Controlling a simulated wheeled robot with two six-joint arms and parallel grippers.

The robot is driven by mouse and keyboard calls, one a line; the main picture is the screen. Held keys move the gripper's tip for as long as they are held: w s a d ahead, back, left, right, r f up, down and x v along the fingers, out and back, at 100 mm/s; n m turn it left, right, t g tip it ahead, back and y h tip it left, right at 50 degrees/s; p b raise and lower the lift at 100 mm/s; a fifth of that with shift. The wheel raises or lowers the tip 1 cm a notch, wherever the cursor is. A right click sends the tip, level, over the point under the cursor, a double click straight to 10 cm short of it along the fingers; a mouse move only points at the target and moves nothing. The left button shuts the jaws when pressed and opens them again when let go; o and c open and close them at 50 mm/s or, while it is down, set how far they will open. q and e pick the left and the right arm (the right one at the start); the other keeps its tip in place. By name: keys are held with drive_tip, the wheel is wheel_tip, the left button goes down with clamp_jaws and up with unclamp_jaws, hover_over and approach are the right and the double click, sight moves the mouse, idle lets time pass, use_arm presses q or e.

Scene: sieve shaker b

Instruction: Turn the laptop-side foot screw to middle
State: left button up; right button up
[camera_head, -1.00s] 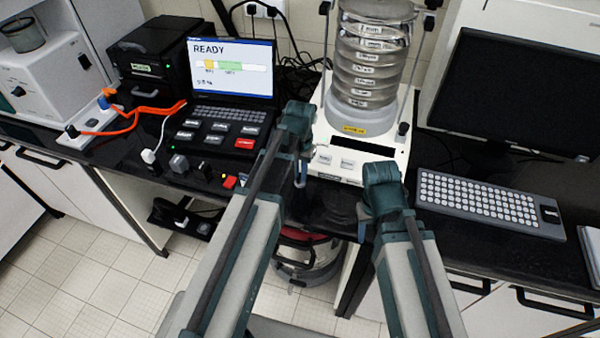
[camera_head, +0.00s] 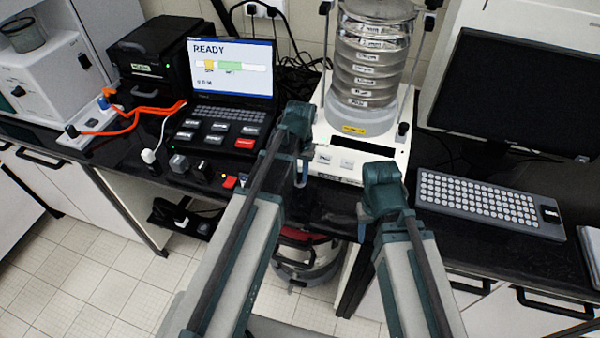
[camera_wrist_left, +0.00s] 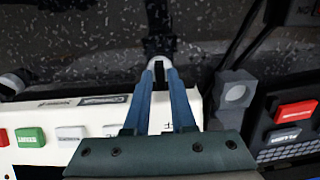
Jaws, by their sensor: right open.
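The white sieve shaker (camera_head: 395,150) stands on the dark bench with its sieve stack on top. Its laptop-side foot screw (camera_wrist_left: 158,61) shows in the left wrist view as a small pale round piece with a dark part, between my blue fingertips. My left gripper (camera_head: 301,172) is at the shaker's front left corner; in the left wrist view its fingers (camera_wrist_left: 161,78) appear shut on the screw. The screw is hidden in the head view. My right gripper (camera_head: 362,222) is open and empty before the shaker's front. The laptop (camera_head: 232,75) reads READY above a coloured bar.
A button panel (camera_head: 215,138) lies before the laptop, with small blocks and a red switch (camera_head: 229,182) near the bench edge. A keyboard (camera_head: 490,205) and dark monitor (camera_head: 510,95) stand at the right. Orange cables (camera_head: 135,122) cross the left of the bench.

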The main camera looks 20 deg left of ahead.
sight(300, 176)
use_arm(q)
drive_tip(key=shift+r, duration=0.15)
wheel_tip(300, 176, up, 14)
drive_tip(key=p, duration=1.4)
drive_tip(key=shift+f, duration=0.2)
drive_tip(key=shift+f, duration=0.1)
drive_tip(key=s+d+f+m+b, duration=0.1)
drive_tip(key=s+d+f+b, duration=0.3)
drive_tip(key=s, duration=0.3)
drive_tip(key=s+d+f+m+y+b, duration=0.1)
drive_tip(key=s+d+f+m+b, duration=0.1)
drive_tip(key=s+d+f+b, duration=0.2)
drive_tip(key=s+d+b, duration=0.1)
drive_tip(key=s+d, duration=0.2)
drive_tip(key=shift+s+f, duration=0.3)
drive_tip(key=shift+s, duration=0.1)
drive_tip(key=shift+d, duration=0.1)
